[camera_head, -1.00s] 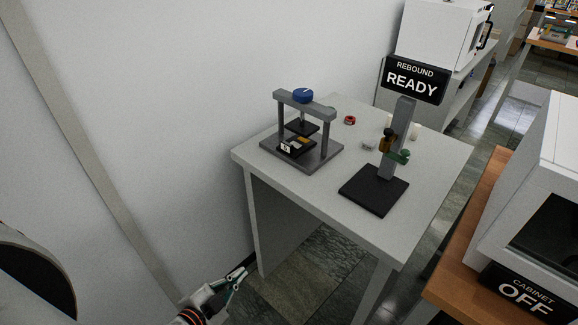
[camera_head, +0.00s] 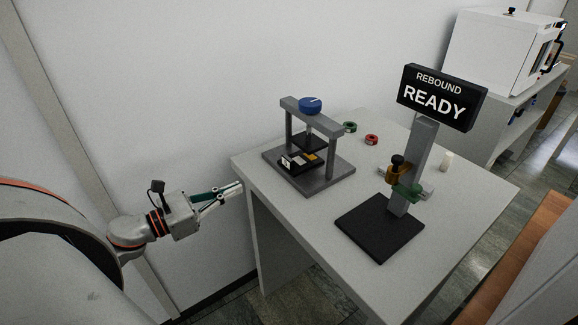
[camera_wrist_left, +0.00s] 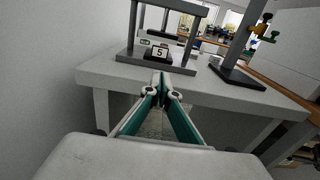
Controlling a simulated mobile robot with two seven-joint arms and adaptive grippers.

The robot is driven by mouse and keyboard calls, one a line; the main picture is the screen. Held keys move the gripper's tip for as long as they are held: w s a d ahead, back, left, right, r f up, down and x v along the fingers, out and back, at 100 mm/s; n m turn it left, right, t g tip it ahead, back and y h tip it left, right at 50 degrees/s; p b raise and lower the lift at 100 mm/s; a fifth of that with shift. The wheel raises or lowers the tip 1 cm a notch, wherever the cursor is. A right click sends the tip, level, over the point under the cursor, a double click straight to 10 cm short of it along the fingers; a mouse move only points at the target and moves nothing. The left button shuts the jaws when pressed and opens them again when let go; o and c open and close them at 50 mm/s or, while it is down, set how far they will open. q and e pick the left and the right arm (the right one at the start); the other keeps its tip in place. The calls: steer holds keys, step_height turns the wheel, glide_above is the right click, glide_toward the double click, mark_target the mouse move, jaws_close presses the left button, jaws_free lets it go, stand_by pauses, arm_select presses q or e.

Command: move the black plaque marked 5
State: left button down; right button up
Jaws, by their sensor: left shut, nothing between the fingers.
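The black plaque marked 5 (camera_wrist_left: 158,53) sits low in the frame of the grey press (camera_wrist_left: 183,68), its white number square facing me. In the head view the plaque (camera_head: 290,164) shows small at the front left of the press base (camera_head: 318,186), under the pressing plate. A pale and an orange piece lie just behind its number. My left gripper (camera_head: 238,187) is shut and empty beside the table's left front edge, apart from the plaque. In the left wrist view its fingertips (camera_wrist_left: 162,78) meet in front of the table, below the plaque. My right gripper is not in view.
The press has a blue knob (camera_head: 310,105). A stand with a black READY sign (camera_head: 440,97) rises at the table's right. Green (camera_head: 350,127) and red (camera_head: 371,140) rings lie behind. The wall is close on the left. The front tabletop (camera_head: 290,222) is clear.

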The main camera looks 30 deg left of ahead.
mark_target(286, 166)
arm_select(q)
steer(key=p+x, duration=0.3)
steer(key=x, duration=0.9)
steer(key=shift+w+r, duration=0.15)
steer(key=shift+w, duration=0.05)
steer(key=shift+w+d, duration=0.25)
steer(key=shift+w, duration=0.25)
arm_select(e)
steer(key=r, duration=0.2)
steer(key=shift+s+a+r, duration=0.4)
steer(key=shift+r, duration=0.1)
arm_select(q)
steer(key=shift+x, duration=1.5)
steer(key=shift+s+f, duration=0.1)
steer(key=shift+f, duration=0.1)
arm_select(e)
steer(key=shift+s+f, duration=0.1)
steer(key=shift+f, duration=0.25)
